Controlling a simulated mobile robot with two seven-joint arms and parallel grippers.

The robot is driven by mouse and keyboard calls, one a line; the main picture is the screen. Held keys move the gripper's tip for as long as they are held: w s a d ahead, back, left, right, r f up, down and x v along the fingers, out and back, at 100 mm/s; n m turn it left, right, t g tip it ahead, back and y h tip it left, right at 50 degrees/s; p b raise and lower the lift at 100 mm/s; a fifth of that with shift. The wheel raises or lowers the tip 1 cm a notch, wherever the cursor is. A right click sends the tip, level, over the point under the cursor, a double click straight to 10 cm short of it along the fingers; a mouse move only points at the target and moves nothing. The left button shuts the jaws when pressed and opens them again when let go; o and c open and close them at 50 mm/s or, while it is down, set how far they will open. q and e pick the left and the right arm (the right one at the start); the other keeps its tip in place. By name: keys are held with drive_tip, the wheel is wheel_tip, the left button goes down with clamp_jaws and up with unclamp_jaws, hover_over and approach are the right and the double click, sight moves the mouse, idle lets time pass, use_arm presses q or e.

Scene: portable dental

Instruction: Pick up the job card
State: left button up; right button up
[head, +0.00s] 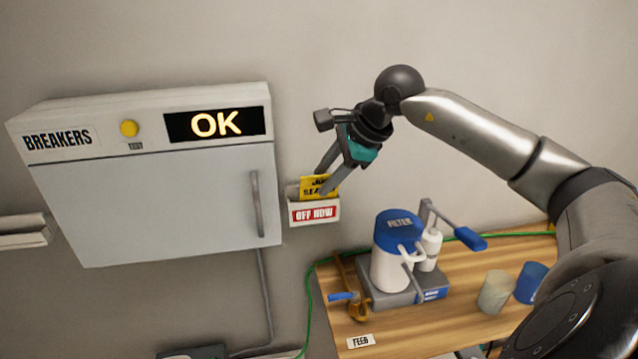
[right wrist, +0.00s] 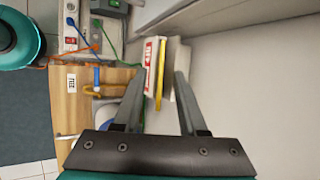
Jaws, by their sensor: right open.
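The job card (head: 319,186) is yellow with dark lettering and stands in a small white wall holder (head: 315,214) labelled "OFF NOW". The holder hangs to the right of the breaker cabinet. My right gripper (head: 327,183) is at the card, its fingers reaching down to it from the upper right. In the right wrist view the open fingers (right wrist: 162,85) point at the holder, and the card (right wrist: 160,67) shows edge-on between them, with a gap to the right finger. I cannot tell whether the left finger touches the holder. My left gripper is not in view.
The breaker cabinet (head: 155,200) with its "OK" display (head: 216,124) is left of the holder. Below right, a wooden table (head: 400,325) carries a blue-lidded filter jug (head: 398,240), a beige cup (head: 496,291) and a blue cup (head: 531,283). A green cable runs along the table.

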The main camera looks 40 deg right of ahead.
drive_tip(key=shift+x, duration=0.8)
clamp_jaws()
